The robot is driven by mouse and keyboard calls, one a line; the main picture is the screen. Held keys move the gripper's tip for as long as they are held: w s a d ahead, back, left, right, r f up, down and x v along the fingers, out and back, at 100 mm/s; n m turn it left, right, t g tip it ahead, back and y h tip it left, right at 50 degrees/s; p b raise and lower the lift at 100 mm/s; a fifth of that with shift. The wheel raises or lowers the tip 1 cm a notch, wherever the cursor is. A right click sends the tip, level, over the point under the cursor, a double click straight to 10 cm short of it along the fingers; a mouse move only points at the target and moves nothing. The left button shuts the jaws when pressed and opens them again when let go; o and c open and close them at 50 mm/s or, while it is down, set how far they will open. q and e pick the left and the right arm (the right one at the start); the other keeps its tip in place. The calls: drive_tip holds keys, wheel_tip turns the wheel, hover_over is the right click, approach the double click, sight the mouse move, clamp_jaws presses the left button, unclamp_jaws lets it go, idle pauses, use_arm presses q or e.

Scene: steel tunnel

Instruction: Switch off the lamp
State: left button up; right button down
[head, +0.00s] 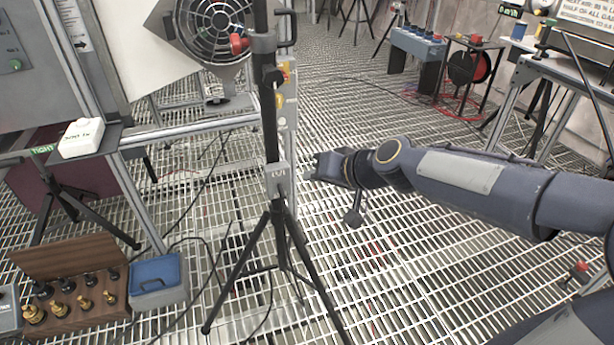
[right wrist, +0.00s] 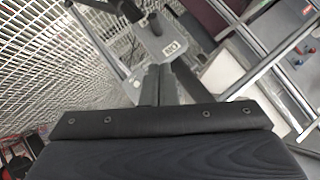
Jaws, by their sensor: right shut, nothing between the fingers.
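A black tripod stand (head: 268,120) rises in the middle of the head view, and its upper end is cut off by the frame. A small grey box (head: 278,180) with lettering too small to read is fixed on its post. The box also shows in the right wrist view (right wrist: 174,47), just beyond the fingertips. I cannot make out a lamp head in either view. My right gripper (head: 312,174) is shut and empty, close to the right side of the box; I cannot tell whether it touches. My left gripper is not in view.
A round fan (head: 212,28) stands behind the post. A white box (head: 82,138) sits on a shelf at left. Cables cross the floor; tripod legs spread below.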

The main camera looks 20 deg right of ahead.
drive_tip(key=s+d+r, duration=0.1)
drive_tip(key=s+d, duration=0.1)
drive_tip(key=s, duration=0.4)
drive_tip(key=shift+d+r, duration=0.35)
drive_tip(key=shift+d, duration=0.05)
drive_tip(key=shift+s, duration=0.15)
drive_tip(key=s+f+g+h+p, duration=0.15)
drive_tip(key=s+f, duration=0.25)
drive_tip(key=s, duration=0.6)
drive_tip(key=s+f+g+h, duration=0.1)
drive_tip(key=s+f+g, duration=0.15)
drive_tip(key=s, duration=0.75)
wheel_tip(320, 180, up, 26)
drive_tip(key=p, duration=2.6)
drive_tip(key=shift+w+a+n+p, duration=0.2)
drive_tip(key=shift+w+n+p, duration=0.15)
drive_tip(key=shift+n+p, duration=0.05)
drive_tip(key=shift+f+y, duration=0.1)
drive_tip(key=shift+y, duration=0.15)
